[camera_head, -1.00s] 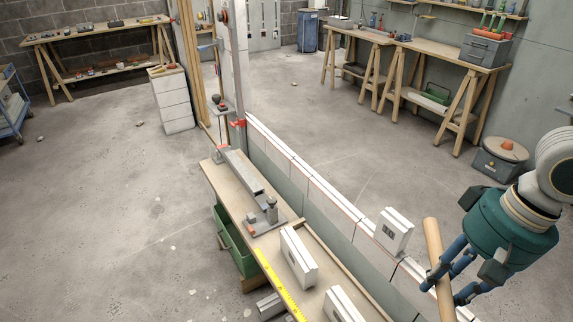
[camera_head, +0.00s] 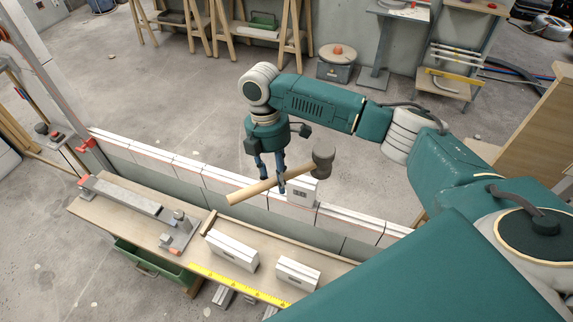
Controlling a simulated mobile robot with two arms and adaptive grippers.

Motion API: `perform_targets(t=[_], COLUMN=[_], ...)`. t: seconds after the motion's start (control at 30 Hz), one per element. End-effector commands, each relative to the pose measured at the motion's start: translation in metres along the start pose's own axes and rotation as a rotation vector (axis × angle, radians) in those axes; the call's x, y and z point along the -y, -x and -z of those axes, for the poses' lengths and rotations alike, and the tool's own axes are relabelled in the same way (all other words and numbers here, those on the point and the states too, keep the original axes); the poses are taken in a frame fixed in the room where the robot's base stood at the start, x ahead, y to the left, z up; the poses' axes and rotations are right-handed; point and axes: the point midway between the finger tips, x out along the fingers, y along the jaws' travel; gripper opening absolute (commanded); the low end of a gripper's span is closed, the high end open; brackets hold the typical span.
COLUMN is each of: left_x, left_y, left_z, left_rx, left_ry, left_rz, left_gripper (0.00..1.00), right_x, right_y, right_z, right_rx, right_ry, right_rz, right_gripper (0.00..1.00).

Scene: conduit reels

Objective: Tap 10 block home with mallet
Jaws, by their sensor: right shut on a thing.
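My right gripper (camera_head: 270,172) is shut on the wooden handle of a mallet (camera_head: 251,190). The mallet lies tilted across the fingers, with its dark head (camera_head: 323,161) up at the right. A white block (camera_head: 301,191) with a dark marking stands on top of the low white block wall (camera_head: 352,219). The mallet head is at or just above this block in the picture; I cannot tell whether they touch. The marking is too small to read surely. My left gripper is not in view.
Two more white blocks, one left (camera_head: 232,250) and one right (camera_head: 298,272), rest on the wooden bench (camera_head: 130,218) in front of the wall. A yellow tape (camera_head: 236,285) runs along the bench edge. A metal clamp tool (camera_head: 178,232) and a green drawer (camera_head: 150,262) are at left.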

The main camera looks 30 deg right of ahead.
Motion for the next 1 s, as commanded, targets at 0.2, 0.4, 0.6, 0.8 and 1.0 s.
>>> perform_targets(t=[0.2, 0.4, 0.6, 0.8, 1.0], left_x=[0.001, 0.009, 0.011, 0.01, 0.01], left_y=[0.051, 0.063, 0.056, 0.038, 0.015], left_z=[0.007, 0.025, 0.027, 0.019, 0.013], left_rx=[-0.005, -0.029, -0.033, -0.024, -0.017], left_ry=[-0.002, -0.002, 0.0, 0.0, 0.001], left_rz=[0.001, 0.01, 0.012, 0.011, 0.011], left_gripper=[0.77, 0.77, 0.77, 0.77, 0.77], right_x=[0.001, 0.002, -0.001, -0.003, -0.007], right_y=[-0.01, -0.023, -0.033, -0.048, -0.069], right_z=[-0.018, -0.027, -0.029, -0.029, -0.029], right_rx=[0.09, 0.132, 0.139, 0.138, 0.138], right_ry=[0.447, 0.661, 0.694, 0.693, 0.692], right_rz=[0.001, -0.004, -0.007, -0.007, -0.007], right_gripper=[0.0, 0.0, 0.0, 0.0, 0.0])
